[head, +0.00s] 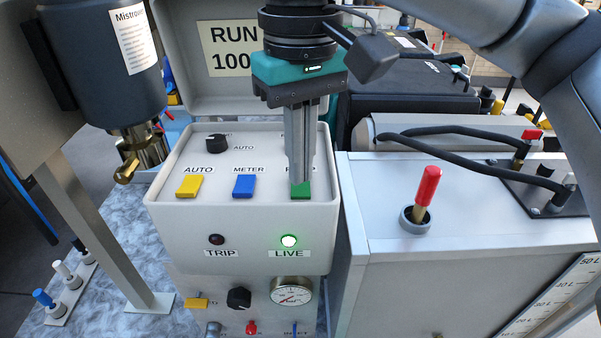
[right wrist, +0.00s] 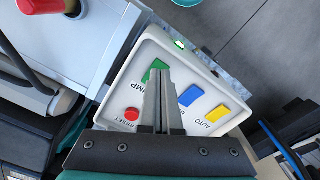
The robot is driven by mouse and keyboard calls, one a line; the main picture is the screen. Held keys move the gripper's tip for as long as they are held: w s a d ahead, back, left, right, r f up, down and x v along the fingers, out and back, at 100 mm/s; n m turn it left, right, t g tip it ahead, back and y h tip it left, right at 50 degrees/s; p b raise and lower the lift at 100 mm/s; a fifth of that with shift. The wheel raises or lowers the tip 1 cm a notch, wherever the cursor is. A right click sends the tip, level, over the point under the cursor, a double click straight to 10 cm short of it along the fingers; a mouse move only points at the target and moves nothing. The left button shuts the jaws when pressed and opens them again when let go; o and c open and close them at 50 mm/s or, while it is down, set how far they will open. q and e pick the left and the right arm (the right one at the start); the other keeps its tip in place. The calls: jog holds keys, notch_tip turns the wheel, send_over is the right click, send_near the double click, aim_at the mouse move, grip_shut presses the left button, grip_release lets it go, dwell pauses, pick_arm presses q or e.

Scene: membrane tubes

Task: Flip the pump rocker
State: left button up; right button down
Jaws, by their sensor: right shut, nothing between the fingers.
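The pump rocker is the green rocker (head: 301,191) at the right end of the row on the sloped top of a white control box (head: 240,222). It also shows in the right wrist view (right wrist: 153,69), where its label reads partly "UMP". My right gripper (head: 300,180) points down over the green rocker, its fingers shut together and empty. The fingertips (right wrist: 160,72) cover part of the rocker and its label. I cannot tell whether they touch it or which way it is tilted. My left gripper is not in view.
Beside it are a blue METER rocker (head: 244,186), a yellow AUTO rocker (head: 189,186) and a black knob (head: 217,143). A red RESET button (right wrist: 132,114) lies near the fingers. The LIVE lamp (head: 289,241) glows green; the TRIP lamp (head: 216,239) is dark. A red-handled lever (head: 428,187) stands right.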

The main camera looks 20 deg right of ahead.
aim_at(301, 191)
notch_tip(301, 191, up, 6)
jog(key=p, duration=0.3)
jog(key=shift+f, duration=0.25)
dwell(0.3)
